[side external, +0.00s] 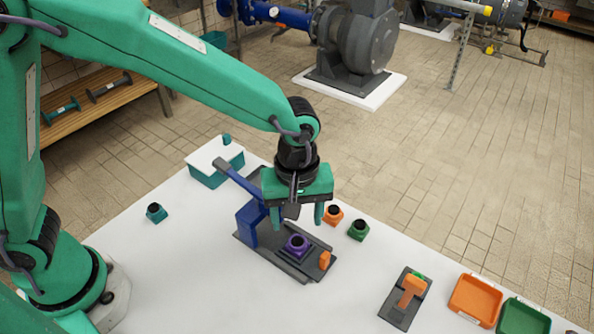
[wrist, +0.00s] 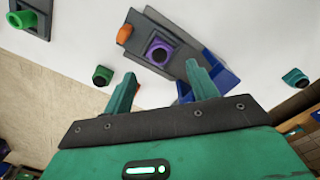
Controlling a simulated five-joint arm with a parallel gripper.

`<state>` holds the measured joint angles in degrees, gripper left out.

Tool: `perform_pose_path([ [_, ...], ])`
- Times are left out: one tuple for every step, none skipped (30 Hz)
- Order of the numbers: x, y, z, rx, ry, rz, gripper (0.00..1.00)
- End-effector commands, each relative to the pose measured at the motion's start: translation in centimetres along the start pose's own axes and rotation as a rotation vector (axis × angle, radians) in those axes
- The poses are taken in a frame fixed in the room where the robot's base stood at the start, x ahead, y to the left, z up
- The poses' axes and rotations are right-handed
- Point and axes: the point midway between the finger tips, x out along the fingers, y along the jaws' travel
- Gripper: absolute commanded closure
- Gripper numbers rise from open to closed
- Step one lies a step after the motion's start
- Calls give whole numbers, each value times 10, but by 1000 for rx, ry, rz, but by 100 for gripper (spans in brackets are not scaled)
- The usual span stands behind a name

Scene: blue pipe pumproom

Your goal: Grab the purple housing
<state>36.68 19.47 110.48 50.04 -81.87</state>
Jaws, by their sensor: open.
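The purple housing (side external: 297,245) has a dark round opening on top and sits on a dark grey fixture plate (side external: 262,262) on the white table. In the wrist view the purple housing (wrist: 160,52) shows beyond the fingertips, near the top middle. My gripper (side external: 297,214) is above the fixture, with its two green fingers spread apart and nothing between them. In the wrist view my gripper (wrist: 164,75) is also open, and its fingers are apart from the housing.
A blue clamp arm (side external: 240,180) rises on the fixture's left, with an orange block (side external: 325,260) at its right end. Orange (side external: 333,215), green (side external: 358,230) and teal (side external: 156,212) housings stand nearby. Orange (side external: 475,298) and green (side external: 523,318) trays lie at right. The front table is clear.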

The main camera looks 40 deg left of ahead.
Motion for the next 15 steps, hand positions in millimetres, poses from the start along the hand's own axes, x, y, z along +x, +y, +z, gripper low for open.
perform_pose_path([
  [5,-1,0,0,-1,-4,42],
  [8,-1,0,0,-1,-4,42],
  [10,-1,0,0,0,-3,42],
  [11,-1,0,0,0,-2,42],
  [12,0,0,0,0,-1,42],
  [13,0,0,0,0,-1,42],
  [13,0,0,0,0,0,42],
  [13,0,0,0,0,0,42],
  [13,0,0,0,0,0,42],
  [14,0,0,0,0,0,42],
  [14,0,0,0,0,-1,42],
  [16,0,-1,0,0,-1,42],
  [17,0,-1,0,0,-2,42],
  [19,0,-1,0,0,-3,42],
  [22,0,-1,0,0,-3,42],
])
